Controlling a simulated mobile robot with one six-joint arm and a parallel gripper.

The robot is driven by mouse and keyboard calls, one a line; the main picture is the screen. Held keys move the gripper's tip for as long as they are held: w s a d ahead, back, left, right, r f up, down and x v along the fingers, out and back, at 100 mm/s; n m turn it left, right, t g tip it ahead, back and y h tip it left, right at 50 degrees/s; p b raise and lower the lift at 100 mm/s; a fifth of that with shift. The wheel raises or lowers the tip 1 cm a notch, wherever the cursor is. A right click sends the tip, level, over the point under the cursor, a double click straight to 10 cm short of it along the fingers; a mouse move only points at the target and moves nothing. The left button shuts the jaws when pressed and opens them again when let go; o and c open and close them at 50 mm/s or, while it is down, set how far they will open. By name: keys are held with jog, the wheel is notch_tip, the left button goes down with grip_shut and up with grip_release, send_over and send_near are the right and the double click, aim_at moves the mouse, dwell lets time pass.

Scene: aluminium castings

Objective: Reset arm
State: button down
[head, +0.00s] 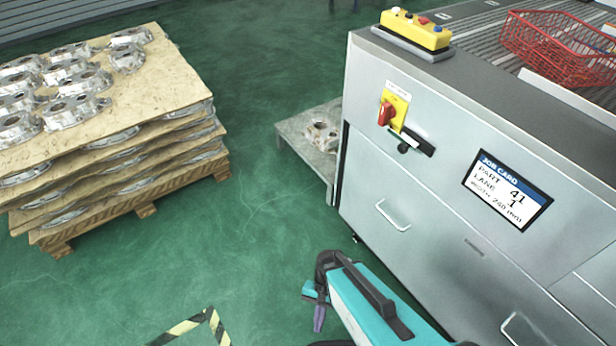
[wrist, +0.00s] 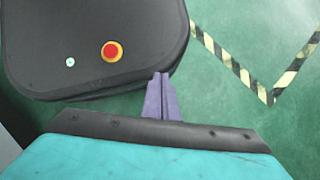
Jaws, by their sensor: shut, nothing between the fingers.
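My gripper (head: 319,322) shows at the bottom middle of the head view, at the end of my teal arm, pointing down over the green floor. It is in front of the grey machine cabinet (head: 420,215) and touches nothing. In the wrist view my gripper (wrist: 160,78) shows as two purple fingers close together, with nothing between them. Beyond them are my own dark base top with a red button and the floor.
A pallet stack (head: 190,150) of castings on layered boards stands at left. The cabinet carries a yellow button box (head: 415,32), a red rotary switch (head: 387,113) and a red basket (head: 560,50). A low grey table (head: 290,130) holds one casting (head: 322,133). Green floor (head: 240,240) between is clear.

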jog(key=d+r+n+h+p, duration=0.1)
jog(key=d+n, duration=0.3)
jog(key=d, duration=0.9)
jog(key=shift+s+d+r+p, duration=0.25)
jog(key=shift+s+r+p, duration=0.1)
jog(key=shift+r+p, duration=0.3)
jog(key=shift+r, duration=0.1)
